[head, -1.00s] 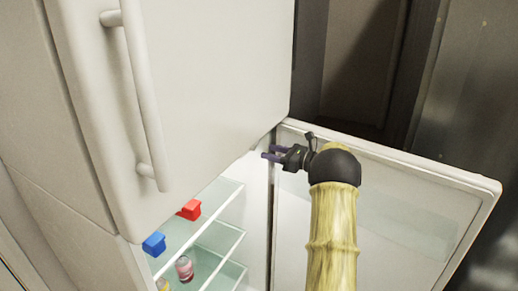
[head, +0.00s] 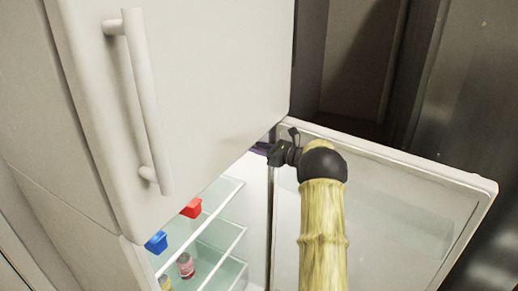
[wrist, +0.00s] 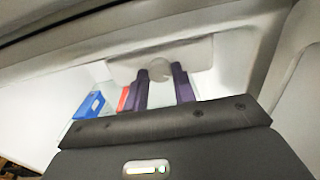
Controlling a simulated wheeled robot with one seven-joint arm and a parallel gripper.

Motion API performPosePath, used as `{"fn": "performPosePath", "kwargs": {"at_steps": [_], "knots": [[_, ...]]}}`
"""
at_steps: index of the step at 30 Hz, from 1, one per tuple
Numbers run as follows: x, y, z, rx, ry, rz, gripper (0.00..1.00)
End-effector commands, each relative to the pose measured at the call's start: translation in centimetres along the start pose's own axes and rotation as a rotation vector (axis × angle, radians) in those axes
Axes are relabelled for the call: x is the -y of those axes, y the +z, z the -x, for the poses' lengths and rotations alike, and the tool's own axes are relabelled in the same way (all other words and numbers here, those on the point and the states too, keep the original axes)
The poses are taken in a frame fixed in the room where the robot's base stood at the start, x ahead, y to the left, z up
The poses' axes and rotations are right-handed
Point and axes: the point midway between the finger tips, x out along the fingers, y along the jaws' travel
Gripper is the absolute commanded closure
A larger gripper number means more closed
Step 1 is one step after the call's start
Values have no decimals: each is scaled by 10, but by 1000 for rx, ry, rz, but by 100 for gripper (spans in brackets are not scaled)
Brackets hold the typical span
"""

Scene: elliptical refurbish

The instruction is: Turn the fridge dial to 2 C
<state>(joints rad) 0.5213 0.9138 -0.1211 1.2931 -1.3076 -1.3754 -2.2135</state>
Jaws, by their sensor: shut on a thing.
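The fridge dial (wrist: 160,68) is a pale round knob on a light panel under the top of the fridge compartment, in the wrist view. The two purple fingers of my gripper (wrist: 161,76) reach up on either side of it, and the gripper is shut on it. No numbers or pointer on the dial can be read. In the head view my gripper (head: 262,148) is at the top of the open compartment, just below the upper door's lower corner. The dial is hidden there.
The lower fridge door (head: 400,165) stands open to the right, behind my arm. The closed upper door (head: 220,70) with its long handle (head: 142,90) hangs above left. Glass shelves (head: 222,245) hold a blue item (head: 156,243), a red item (head: 191,208) and a pink jar (head: 185,265).

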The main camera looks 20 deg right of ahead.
Motion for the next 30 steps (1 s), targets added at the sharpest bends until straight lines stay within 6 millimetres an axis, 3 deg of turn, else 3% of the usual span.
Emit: {"fn": "performPosePath", "kwargs": {"at_steps": [20, 21, 23, 24, 30], "knots": [[0, 0, 1, 0, -1, -133, 96], [0, 0, 1, 0, -1, -133, 68], [0, 0, 1, 0, -1, -133, 56], [0, 0, 1, 0, -1, -132, 52], [0, 0, 0, 0, -1, -132, 52]]}}
